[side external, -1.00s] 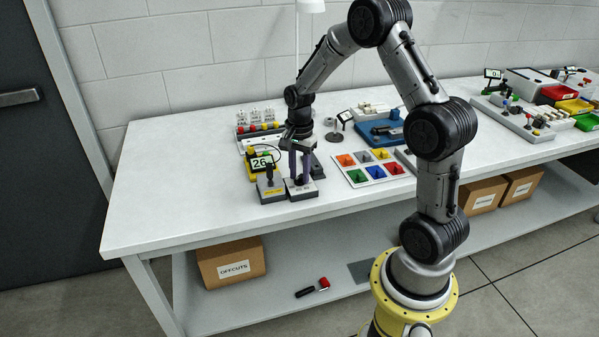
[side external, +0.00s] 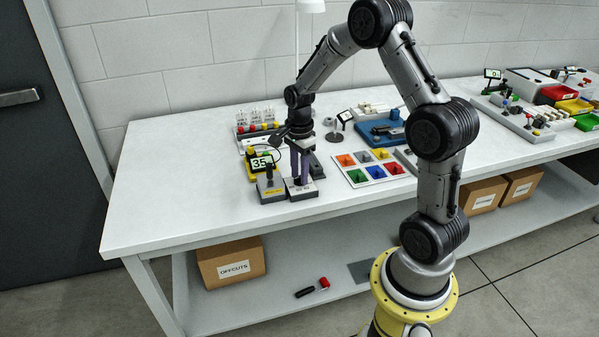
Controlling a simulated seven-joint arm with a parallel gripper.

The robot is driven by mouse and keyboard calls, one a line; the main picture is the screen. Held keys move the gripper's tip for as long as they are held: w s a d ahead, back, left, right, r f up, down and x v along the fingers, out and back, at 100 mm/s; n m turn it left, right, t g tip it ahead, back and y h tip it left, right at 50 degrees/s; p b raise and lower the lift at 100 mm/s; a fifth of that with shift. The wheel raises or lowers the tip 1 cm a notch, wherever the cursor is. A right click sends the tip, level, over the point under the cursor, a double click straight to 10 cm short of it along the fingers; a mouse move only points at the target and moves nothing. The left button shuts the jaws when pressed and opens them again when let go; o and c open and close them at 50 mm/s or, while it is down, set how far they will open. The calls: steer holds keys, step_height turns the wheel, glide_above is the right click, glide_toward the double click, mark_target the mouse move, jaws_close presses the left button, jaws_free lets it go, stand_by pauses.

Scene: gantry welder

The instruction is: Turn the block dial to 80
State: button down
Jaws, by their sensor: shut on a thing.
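The block dial's base (side external: 303,195), a small grey block with a label on its front edge, sits near the front of the white table at left. My gripper (side external: 301,178) points straight down over this base and is shut on the dial. The dial itself is mostly hidden between the fingers. A yellow display (side external: 260,163) just behind and left reads 35 in green-white digits.
A grey block with a black upright joystick (side external: 269,185) stands close to the left of the dial base. A tray of coloured compartments (side external: 345,174) lies to the right. Glass jars on a rack (side external: 256,131) stand behind. The table's left part is clear.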

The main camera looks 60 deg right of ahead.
mark_target(299, 176)
steer(key=shift+r, duration=0.1)
steer(key=c, duration=0.9)
jaws_free()
step_height(299, 176, up, 14)
